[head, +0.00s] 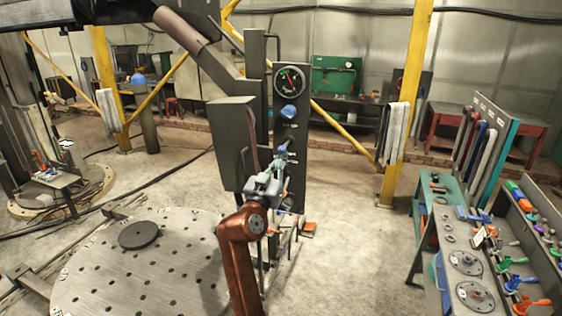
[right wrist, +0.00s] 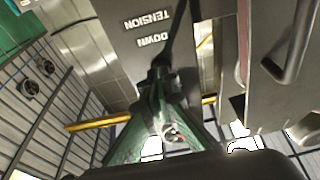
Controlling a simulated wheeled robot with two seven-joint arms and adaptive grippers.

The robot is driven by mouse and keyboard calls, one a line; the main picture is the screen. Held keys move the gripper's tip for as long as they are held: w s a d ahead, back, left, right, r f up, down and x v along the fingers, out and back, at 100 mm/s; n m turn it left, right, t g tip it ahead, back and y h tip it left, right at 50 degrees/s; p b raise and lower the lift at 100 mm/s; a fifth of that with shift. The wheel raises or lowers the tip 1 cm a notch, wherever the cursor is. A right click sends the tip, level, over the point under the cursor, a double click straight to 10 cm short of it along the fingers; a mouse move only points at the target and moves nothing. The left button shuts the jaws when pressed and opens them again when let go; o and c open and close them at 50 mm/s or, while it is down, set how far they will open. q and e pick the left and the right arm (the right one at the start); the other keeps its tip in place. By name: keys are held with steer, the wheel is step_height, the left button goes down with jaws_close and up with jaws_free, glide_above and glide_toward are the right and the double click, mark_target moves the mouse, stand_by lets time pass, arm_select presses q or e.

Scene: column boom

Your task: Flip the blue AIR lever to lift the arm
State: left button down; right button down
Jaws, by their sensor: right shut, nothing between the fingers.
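A blue lever or knob (head: 288,112) is on the dark upright panel (head: 294,185) of the column, just under a round gauge; no AIR label is readable on it. My right gripper (head: 283,152), with green fingers, is in front of the panel, below the blue lever and apart from it. In the right wrist view the fingers (right wrist: 161,85) are shut and empty, pointing at the panel, with upside-down words TENSION and DOWN beside them. The blue lever does not show there. The boom arm (head: 187,32) slopes from the column to the upper left. My left gripper is out of view.
The gauge (head: 289,80) is above the lever. A grey box (head: 232,143) with a handle adjoins the panel on the left. A perforated round table (head: 170,275) is at front left. A bench (head: 455,240) with parts stands right, with open floor between.

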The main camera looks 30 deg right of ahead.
steer(key=shift+r+p, duration=0.55)
steer(key=shift+r, duration=0.6)
steer(key=shift+f, duration=0.2)
steer(key=s+a+f+b, duration=0.1)
steer(key=b, duration=0.1)
steer(key=s+a+f+b, duration=0.1)
steer(key=shift+a+f+b, duration=0.15)
steer(key=shift+f+b, duration=0.2)
steer(key=shift+f, duration=0.05)
steer(key=r+b+v, duration=0.1)
steer(key=b+v, duration=0.1)
steer(key=v, duration=0.4)
steer(key=shift+s+a+r, duration=0.2)
steer(key=shift+s+a, duration=0.15)
steer(key=shift+a, duration=0.15)
